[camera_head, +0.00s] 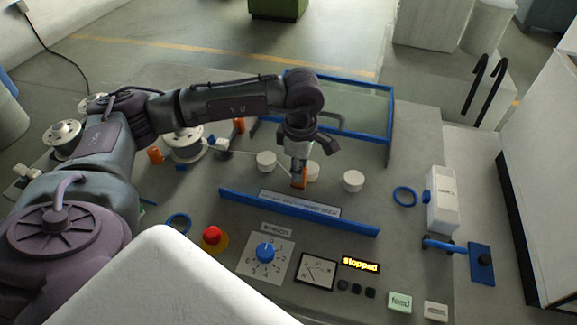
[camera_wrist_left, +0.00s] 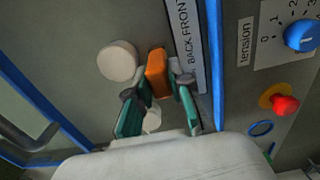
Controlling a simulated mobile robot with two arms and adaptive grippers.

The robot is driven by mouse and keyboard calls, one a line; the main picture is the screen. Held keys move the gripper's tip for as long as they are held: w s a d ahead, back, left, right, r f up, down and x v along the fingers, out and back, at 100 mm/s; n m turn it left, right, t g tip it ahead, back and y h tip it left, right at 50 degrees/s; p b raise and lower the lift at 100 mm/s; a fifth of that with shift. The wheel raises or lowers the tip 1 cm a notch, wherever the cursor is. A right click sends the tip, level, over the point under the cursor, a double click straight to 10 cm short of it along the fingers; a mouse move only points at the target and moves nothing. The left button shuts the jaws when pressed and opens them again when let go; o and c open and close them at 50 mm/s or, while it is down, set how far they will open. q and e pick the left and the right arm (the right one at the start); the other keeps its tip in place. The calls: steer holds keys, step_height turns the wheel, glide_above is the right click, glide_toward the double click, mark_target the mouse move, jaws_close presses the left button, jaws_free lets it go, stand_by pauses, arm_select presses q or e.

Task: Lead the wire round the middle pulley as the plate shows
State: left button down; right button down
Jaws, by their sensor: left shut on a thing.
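The middle pulley (camera_head: 313,172) is a short white cylinder in a row of three, partly covered by my left gripper in the head view. The left pulley (camera_head: 266,161) and right pulley (camera_head: 353,181) stand on either side. My left gripper (camera_head: 299,177) points down and is shut on an orange block (camera_head: 299,183), just left of the middle pulley. In the wrist view, the block (camera_wrist_left: 157,73) sits between the fingers, close beside a white pulley (camera_wrist_left: 118,61). The lettered plate (camera_head: 300,204) lies in front.
A blue bar (camera_head: 350,226) runs along the front of the plate. Behind the pulleys stands a blue-framed clear guard (camera_head: 388,125). A wire spool (camera_head: 187,146) is at left; the red button (camera_head: 212,236), tension dial (camera_head: 265,252) and "stopped" display (camera_head: 361,264) are in front.

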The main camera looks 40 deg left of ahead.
arm_select(q)
steer(key=shift+w+d+b, duration=0.2)
steer(key=shift+w+d, duration=0.15)
steer(key=shift+d, duration=0.8)
steer(key=shift+w+d+b, duration=0.25)
steer(key=shift+w+d, duration=0.15)
steer(key=shift+d, duration=0.7)
steer(key=shift+w+d+b, duration=0.2)
steer(key=shift+w+d, duration=0.15)
steer(key=shift+d, duration=0.8)
steer(key=shift+a, duration=0.1)
steer(key=shift+w+a+f+b, duration=0.1)
steer(key=shift+w+a+b, duration=0.05)
steer(key=shift+w+b, duration=0.4)
steer(key=shift+w+a+b, duration=0.25)
steer(key=shift+w+b, duration=0.05)
steer(key=shift+w, duration=0.45)
steer(key=shift+w+a+b, duration=0.2)
steer(key=shift+w+b, duration=0.1)
steer(key=shift+w, duration=0.45)
steer(key=shift+w+a+b, duration=0.2)
steer(key=shift+w+b, duration=0.05)
steer(key=shift+w, duration=0.4)
steer(key=shift+w+a+b, duration=0.2)
steer(key=shift+w, duration=0.4)
steer(key=shift+w, duration=0.1)
